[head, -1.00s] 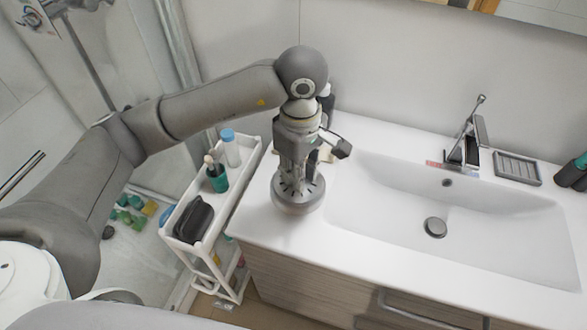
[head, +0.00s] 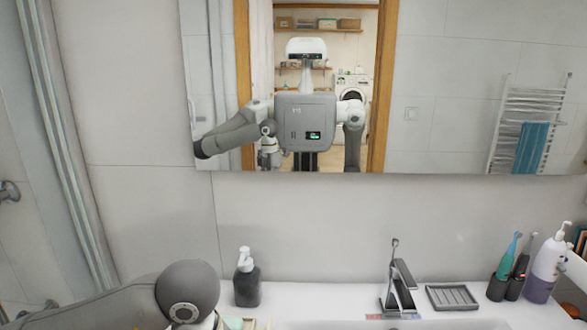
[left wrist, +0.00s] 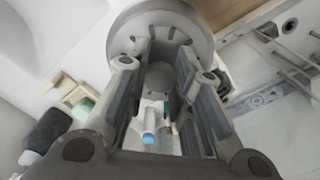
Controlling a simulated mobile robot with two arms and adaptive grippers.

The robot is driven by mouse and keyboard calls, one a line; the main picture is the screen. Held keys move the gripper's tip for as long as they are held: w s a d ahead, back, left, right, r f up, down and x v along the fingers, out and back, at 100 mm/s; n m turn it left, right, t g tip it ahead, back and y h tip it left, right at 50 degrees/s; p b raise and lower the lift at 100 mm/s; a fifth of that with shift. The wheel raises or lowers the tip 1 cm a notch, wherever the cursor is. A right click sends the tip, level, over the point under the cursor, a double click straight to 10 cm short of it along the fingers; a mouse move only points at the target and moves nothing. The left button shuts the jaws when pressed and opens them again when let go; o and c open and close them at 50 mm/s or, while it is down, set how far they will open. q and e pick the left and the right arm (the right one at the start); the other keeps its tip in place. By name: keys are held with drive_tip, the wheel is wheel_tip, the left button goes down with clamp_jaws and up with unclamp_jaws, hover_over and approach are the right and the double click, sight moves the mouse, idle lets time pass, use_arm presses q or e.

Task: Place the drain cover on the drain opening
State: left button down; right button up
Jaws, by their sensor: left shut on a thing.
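The drain cover (left wrist: 158,22) is a round grey disc with dark slots around its rim, at the top of the left wrist view. My left gripper (left wrist: 160,58) is shut on it, one finger on each side of its middle part. The head view shows only a joint of my left arm, and the gripper and cover are below its frame. A small dark round spot (left wrist: 290,25) shows at the upper right of the left wrist view; I cannot tell whether it is the drain opening. My right gripper is not in view.
A soap dispenser (head: 247,278) stands on the counter beside my left arm. Farther right are the tap (head: 398,285), a soap dish (head: 452,297) and toothbrushes (head: 507,265). A blue-capped bottle (left wrist: 149,138) shows between my fingers. A mirror (head: 440,90) hangs behind the counter.

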use_arm(q)
drive_tip(key=a+m, duration=0.1)
drive_tip(key=m, duration=0.1)
drive_tip(key=a+f+m, duration=0.1)
drive_tip(key=a+m, duration=0.1)
drive_tip(key=s+a+f+m, duration=0.1)
drive_tip(key=a+m, duration=0.1)
drive_tip(key=shift+s+a+f, duration=0.1)
drive_tip(key=shift+a+f, duration=0.1)
drive_tip(key=shift+a, duration=0.05)
drive_tip(key=shift+s+a+f+m, duration=0.15)
drive_tip(key=shift+s+a+m, duration=0.1)
drive_tip(key=shift+m, duration=0.25)
drive_tip(key=shift+s+a+f+m, duration=0.15)
drive_tip(key=shift+a+m, duration=0.1)
drive_tip(key=shift+m, duration=0.25)
